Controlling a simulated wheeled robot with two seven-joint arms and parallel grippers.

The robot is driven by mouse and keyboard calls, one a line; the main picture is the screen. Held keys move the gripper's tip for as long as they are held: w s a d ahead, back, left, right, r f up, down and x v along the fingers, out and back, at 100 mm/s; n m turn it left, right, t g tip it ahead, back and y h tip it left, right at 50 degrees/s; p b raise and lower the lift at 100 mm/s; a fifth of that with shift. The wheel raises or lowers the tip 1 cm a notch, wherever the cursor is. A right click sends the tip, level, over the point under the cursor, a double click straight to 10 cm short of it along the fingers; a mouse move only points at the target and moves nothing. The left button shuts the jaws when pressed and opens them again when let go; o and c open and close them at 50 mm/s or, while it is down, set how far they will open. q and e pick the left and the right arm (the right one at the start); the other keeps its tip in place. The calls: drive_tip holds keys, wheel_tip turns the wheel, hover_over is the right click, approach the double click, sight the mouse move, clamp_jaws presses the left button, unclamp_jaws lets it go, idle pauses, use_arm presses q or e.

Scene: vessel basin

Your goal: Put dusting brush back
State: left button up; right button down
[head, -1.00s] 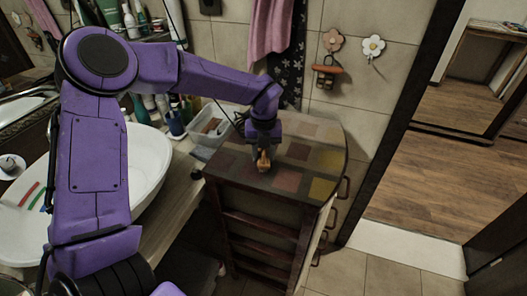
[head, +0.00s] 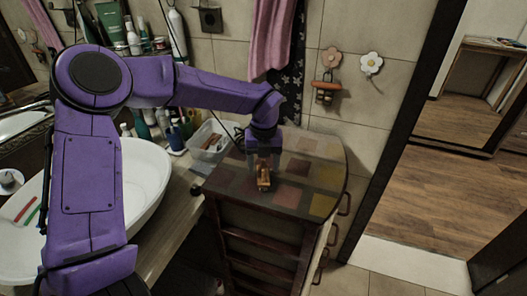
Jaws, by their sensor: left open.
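A small tan wooden object, which looks like the dusting brush (head: 264,181), is on the checkered top of the dark wooden cabinet (head: 298,168), near its front edge. My left gripper (head: 263,172) is pointed down over it and open, with its fingers beside the object's upper part. I cannot tell whether the fingers touch it. The gripper hides part of the object. My right gripper is out of view.
A clear plastic bin (head: 209,141) stands left of the cabinet, by several bottles (head: 173,130) and a white basin (head: 148,185). The cabinet top's right side is clear.

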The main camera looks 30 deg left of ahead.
sight(264, 164)
use_arm(q)
wheel_tip(264, 164, up, 9)
drive_tip(key=shift+r+b, duration=0.2)
drive_tip(key=shift+b, duration=0.25)
drive_tip(key=shift+f, duration=0.1)
